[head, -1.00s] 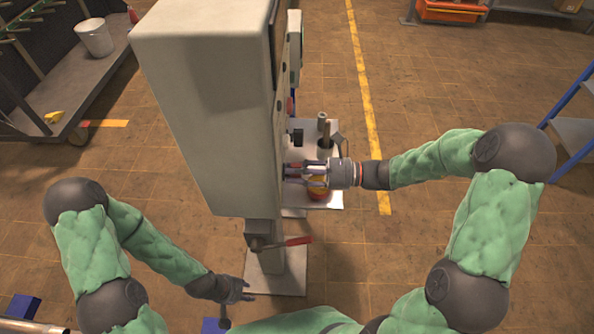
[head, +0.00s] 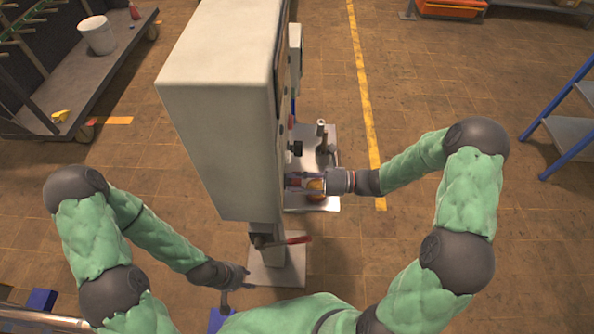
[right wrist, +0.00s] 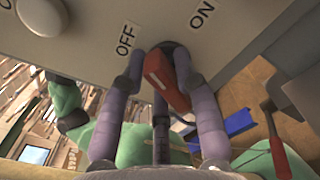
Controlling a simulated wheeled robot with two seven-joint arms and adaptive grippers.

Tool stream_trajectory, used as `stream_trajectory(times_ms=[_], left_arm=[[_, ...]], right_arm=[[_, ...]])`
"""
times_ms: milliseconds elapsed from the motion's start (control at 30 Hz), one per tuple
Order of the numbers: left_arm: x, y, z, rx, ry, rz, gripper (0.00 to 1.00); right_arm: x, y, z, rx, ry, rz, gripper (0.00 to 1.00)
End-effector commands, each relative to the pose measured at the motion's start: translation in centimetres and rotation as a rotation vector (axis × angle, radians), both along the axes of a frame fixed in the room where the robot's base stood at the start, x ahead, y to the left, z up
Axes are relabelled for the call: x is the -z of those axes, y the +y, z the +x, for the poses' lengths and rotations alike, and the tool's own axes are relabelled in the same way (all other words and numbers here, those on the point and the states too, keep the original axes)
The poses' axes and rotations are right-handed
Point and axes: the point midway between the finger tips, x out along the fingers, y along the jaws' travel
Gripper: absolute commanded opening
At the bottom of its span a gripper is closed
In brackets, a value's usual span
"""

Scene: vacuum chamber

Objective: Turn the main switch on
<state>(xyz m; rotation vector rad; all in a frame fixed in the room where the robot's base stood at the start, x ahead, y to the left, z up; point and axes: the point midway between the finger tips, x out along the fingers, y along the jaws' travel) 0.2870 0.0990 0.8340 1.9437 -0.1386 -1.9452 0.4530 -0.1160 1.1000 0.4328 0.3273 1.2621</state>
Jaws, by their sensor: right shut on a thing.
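The main switch (right wrist: 168,78) has a red handle on a dark round base, below the OFF label (right wrist: 125,40) and ON label (right wrist: 203,14) on the pale cabinet panel. The handle lies between my right gripper's fingers (right wrist: 163,110), pointing down and slightly right in the right wrist view. In the head view my right gripper (head: 306,183) is at the right side of the tall cabinet (head: 222,120), shut on the switch; the switch is mostly hidden there. My left gripper (head: 236,281) hangs empty low at the cabinet's left; its finger opening is too small to tell.
A red-handled lever (head: 288,241) juts from the cabinet's lower part; it also shows in the right wrist view (right wrist: 275,140). A metal plate (head: 325,140) with equipment stands behind my right gripper. A blue-framed shelf (head: 572,130) is far right. Floor between is clear.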

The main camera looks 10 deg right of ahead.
Motion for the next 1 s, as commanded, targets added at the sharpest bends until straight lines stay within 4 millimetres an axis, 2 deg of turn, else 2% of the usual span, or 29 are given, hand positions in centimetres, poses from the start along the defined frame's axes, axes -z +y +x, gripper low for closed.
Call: stream_trajectory(times_ms=[33,100,400,700,1000], left_arm=[[-1.5,0.0,0.0,0.000,0.000,0.000,0.40],[-2.5,0.0,0.0,0.000,0.000,0.000,0.40],[-6.1,0.0,0.0,0.000,0.000,0.000,0.40],[-8.8,0.0,0.0,0.000,0.000,0.000,0.40],[-10.3,0.0,0.0,0.000,0.000,0.000,0.40]], right_arm=[[-0.6,-0.1,0.1,0.002,0.043,0.014,0.00],[-0.6,-0.1,0.2,0.002,0.105,0.032,0.00],[-0.4,-0.2,0.5,0.003,0.379,0.111,0.00],[-0.1,-0.3,0.8,0.003,0.648,0.188,0.00],[0.2,-0.3,0.9,0.003,0.872,0.252,0.00]])
